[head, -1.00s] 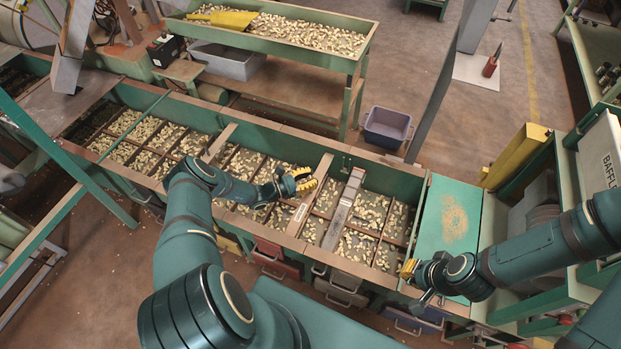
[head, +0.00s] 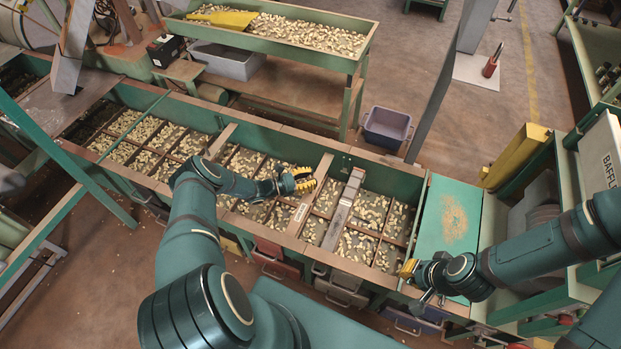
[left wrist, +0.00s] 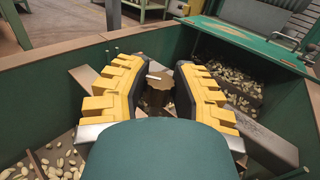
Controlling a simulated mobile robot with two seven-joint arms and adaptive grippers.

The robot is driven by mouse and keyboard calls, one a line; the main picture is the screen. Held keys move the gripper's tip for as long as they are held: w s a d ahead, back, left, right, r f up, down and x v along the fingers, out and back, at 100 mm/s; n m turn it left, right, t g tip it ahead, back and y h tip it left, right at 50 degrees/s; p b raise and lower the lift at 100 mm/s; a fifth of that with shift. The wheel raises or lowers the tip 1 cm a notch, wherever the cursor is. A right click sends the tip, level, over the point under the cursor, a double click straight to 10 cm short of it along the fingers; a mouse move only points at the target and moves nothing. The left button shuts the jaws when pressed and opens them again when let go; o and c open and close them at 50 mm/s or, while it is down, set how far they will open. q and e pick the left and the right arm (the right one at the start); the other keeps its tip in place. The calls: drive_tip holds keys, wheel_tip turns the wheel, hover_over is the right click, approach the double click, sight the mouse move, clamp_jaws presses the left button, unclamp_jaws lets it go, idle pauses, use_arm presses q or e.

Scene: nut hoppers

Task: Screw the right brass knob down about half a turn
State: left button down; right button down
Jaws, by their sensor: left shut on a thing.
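My left gripper (head: 304,180) is over the long green hopper bench, beside a labelled wooden slat. In the left wrist view its two yellow padded fingers (left wrist: 158,88) close around a brownish brass knob (left wrist: 158,95) from both sides. The knob has a pale mark on its top. The knob is hidden behind the gripper in the head view, and its threads and base cannot be seen. My right gripper (head: 408,268) hangs at the bench's front edge near the green panel, away from the knob; its finger opening is not clear.
The hopper bench (head: 290,135) has several compartments of nuts. A labelled slat (head: 312,195) and a greyer slat (head: 343,210) cross it near the left gripper. A nut-filled trough (head: 340,58) stands behind. A purple-grey bin (head: 387,127) is on the floor.

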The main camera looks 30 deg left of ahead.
use_arm(q)
drive_tip(key=shift+s+d+m+g+h, duration=0.1)
drive_tip(key=shift+m+g+h, duration=0.3)
idle(0.7)
idle(0.8)
drive_tip(key=c, duration=0.7)
unclamp_jaws()
drive_tip(key=shift+c, duration=0.2)
drive_tip(key=v, duration=1.2)
